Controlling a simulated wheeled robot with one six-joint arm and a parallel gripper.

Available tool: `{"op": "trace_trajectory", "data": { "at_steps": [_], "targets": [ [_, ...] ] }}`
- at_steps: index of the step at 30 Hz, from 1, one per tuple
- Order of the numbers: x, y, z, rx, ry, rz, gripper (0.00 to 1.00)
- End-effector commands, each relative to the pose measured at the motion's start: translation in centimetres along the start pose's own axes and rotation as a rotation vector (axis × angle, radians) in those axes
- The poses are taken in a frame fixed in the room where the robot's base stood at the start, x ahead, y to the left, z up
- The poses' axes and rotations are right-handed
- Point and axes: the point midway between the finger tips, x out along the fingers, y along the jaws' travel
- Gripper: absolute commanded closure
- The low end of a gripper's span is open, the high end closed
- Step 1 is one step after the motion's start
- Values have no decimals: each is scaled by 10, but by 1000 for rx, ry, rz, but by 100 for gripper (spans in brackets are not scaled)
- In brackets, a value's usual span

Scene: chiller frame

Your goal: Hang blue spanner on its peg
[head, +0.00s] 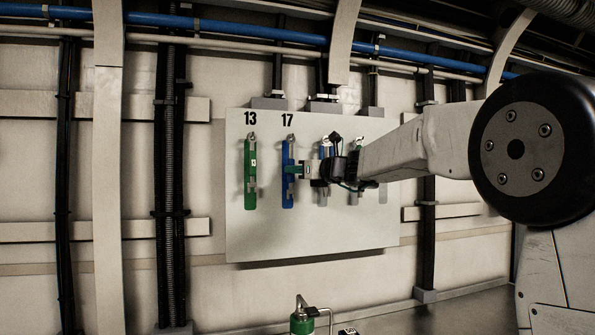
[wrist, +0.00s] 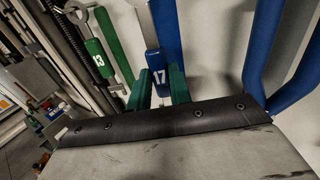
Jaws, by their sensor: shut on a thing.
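The blue spanner (head: 289,152) is upright in front of the blue outline under the number 17 on the white board (head: 340,225). Its metal upper end is close to the peg there; I cannot tell whether it sits on the peg. In the wrist view the spanner (wrist: 154,61) shows a blue grip marked 17 below a grey metal shank. My gripper (head: 291,170) is shut on this grip. Its green fingers (wrist: 161,88) are on either side of the grip in the wrist view. The outline is partly hidden by the spanner and fingers.
A green spanner (head: 252,165) marked 13 hangs on the left of the board. More blue and green shapes lie to the right, partly hidden by my arm. A green bottle-like object (head: 301,325) stands below. Blue pipes (head: 240,31) run above.

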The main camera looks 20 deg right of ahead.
Motion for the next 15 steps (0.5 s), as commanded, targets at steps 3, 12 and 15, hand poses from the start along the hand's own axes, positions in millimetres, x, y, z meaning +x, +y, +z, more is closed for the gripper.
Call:
{"op": "trace_trajectory", "data": {
  "at_steps": [3, 12, 15],
  "targets": [
    [1, -1, -5, 3, 8, 0, 57],
    [0, 0, -3, 1, 5, 0, 54],
    [-8, -1, -2, 1, 3, -1, 54]
  ]
}}
